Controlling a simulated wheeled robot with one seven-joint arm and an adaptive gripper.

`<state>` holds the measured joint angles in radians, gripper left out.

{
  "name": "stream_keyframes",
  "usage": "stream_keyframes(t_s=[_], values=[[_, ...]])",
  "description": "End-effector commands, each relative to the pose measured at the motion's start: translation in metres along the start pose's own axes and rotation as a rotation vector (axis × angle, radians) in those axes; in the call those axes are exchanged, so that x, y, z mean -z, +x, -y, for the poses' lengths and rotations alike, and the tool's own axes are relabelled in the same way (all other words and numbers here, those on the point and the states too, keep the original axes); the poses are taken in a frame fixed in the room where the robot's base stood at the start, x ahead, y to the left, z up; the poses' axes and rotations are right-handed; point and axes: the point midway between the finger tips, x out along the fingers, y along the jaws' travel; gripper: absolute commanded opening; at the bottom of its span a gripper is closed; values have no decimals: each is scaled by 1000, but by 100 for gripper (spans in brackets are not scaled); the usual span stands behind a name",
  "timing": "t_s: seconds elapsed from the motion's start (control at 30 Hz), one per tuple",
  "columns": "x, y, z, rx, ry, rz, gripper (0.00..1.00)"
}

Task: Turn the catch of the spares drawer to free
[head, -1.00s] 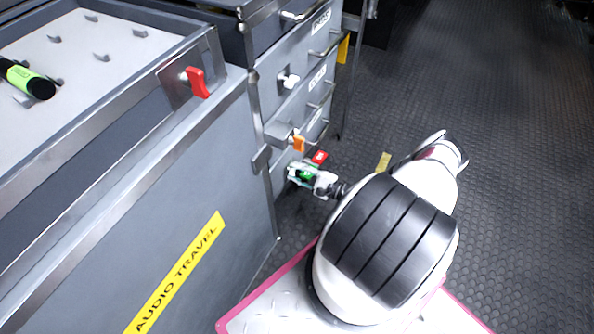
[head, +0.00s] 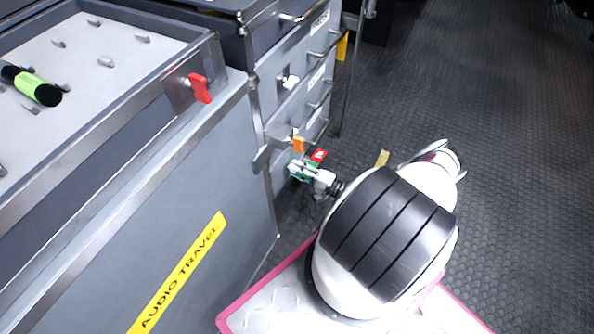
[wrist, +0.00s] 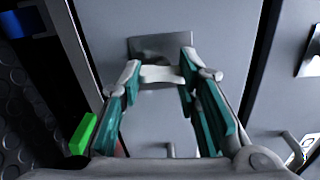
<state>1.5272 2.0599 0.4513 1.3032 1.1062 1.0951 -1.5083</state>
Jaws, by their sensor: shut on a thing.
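My gripper (head: 304,171) is low at the front of the grey drawer unit (head: 292,100) in the head view. In the wrist view my gripper (wrist: 160,75) has its teal-padded fingers on either side of a pale catch (wrist: 162,74). The fingertips are shut on it. The catch sits crosswise in front of a metal plate (wrist: 150,47) on a grey drawer front (wrist: 215,25). The catch is hidden behind my gripper in the head view. The drawer's label cannot be read.
Beside my gripper are an orange catch (head: 298,144) and a small red piece (head: 319,156). A white catch (head: 290,82) is higher up. A red catch (head: 200,88) is on the case at left. The dark floor (head: 500,120) at right is clear.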

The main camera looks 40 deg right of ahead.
Motion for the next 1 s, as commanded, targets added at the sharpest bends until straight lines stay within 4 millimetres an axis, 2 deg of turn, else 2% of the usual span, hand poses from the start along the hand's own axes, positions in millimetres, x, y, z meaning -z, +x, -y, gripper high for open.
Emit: stream_keyframes(t_s=[0.03, 0.37, 0.4, 0.47, 0.5, 0.83, 1.0], values=[[6, 0, 6, 14, -9, -9, 2], [6, 0, 7, 14, -8, -8, 2], [5, 1, 7, 14, -8, -8, 37], [5, 1, 7, 14, -8, -8, 50], [5, 1, 7, 14, -8, -8, 54], [5, -2, 7, 14, -7, -7, 55], [6, -23, 6, 13, -7, -9, 55]])
